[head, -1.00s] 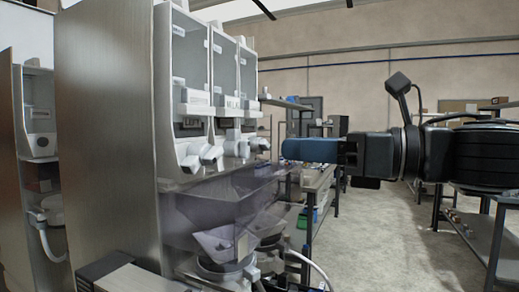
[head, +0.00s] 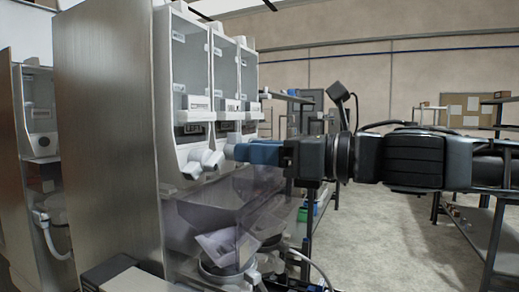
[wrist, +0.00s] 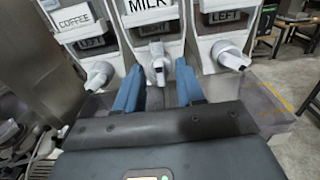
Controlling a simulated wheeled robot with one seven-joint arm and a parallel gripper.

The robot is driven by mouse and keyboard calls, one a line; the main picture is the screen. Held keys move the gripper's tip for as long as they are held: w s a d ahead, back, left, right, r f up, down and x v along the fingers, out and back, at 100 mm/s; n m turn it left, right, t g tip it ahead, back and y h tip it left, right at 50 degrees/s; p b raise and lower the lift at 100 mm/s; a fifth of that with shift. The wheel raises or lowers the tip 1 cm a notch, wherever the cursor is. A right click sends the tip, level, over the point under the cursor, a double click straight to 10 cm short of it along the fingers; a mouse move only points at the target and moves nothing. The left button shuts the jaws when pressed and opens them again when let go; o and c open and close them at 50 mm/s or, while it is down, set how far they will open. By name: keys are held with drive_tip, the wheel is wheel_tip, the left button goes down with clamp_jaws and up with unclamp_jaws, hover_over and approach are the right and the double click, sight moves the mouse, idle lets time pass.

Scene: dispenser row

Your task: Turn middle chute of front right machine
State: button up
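The front right machine (head: 108,140) has a row of clear-fronted dispensers with white chutes. In the wrist view, the middle chute (wrist: 157,66), under the MILK label (wrist: 148,5), lies between the two blue fingers of my gripper (wrist: 158,72). The fingers are apart, with a gap on both sides of the chute; I see no clear contact.
A clear hopper (head: 215,207) and a funnel (head: 228,246) sit below the chutes. A second machine (head: 38,145) stands at the left. Shelving (head: 318,205) stands behind my gripper. The floor (head: 395,240) at the right is open.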

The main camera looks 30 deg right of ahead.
drive_tip(key=shift+c, duration=0.3)
clamp_jaws()
drive_tip(key=shift+m, duration=0.4)
drive_tip(key=m+b, duration=0.1)
drive_tip(key=m, duration=1.4)
drive_tip(key=m+b, duration=0.1)
drive_tip(key=m, duration=0.6)
drive_tip(key=shift+w+d+f+m+b, duration=0.1)
drive_tip(key=shift+d+f+m+b, duration=0.05)
drive_tip(key=shift+f+m+b, duration=0.2)
drive_tip(key=shift+m, duration=0.25)
drive_tip(key=shift+o, duration=0.3)
unclamp_jaws()
